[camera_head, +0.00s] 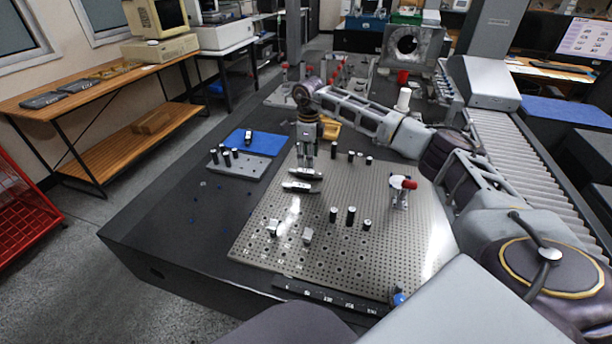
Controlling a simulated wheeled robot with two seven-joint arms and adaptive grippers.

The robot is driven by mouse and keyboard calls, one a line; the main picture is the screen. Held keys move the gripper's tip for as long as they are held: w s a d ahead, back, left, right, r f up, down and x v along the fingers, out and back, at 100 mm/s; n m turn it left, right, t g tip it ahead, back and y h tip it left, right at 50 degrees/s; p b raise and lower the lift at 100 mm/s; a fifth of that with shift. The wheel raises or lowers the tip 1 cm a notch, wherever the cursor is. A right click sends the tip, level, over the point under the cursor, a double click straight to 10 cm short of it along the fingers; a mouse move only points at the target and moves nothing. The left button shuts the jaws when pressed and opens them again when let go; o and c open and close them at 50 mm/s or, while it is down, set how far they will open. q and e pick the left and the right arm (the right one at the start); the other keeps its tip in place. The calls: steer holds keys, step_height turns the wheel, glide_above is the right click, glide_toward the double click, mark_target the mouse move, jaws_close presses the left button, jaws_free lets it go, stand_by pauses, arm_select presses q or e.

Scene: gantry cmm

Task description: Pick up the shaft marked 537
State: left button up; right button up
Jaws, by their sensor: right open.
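Several short dark shafts with light tops stand on the perforated metal plate (385,260): a back group includes one shaft (334,150), and a front group includes another shaft (350,215). More dark shafts (226,158) stand on a grey block at the left. Their markings are too small to read, so I cannot tell which is 537. My right gripper (306,165) points down over the plate's back left part, open, left of the back group. My left gripper is not in view.
A white stand with a red part (400,188) stands at the right. The dark table's left part is mostly clear.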

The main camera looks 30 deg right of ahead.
mark_target(306, 171)
steer(key=shift+f, duration=0.65)
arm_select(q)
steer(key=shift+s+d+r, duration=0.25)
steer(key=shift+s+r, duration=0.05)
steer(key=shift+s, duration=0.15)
arm_select(e)
steer(key=shift+f, duration=0.1)
steer(key=shift+a+f, duration=0.15)
steer(key=shift+f, duration=0.45)
steer(key=f, duration=0.1)
steer(key=f+b, duration=0.1)
steer(key=shift+w+a+f, duration=0.15)
steer(key=shift+w+f, duration=0.05)
steer(key=shift+f, duration=0.75)
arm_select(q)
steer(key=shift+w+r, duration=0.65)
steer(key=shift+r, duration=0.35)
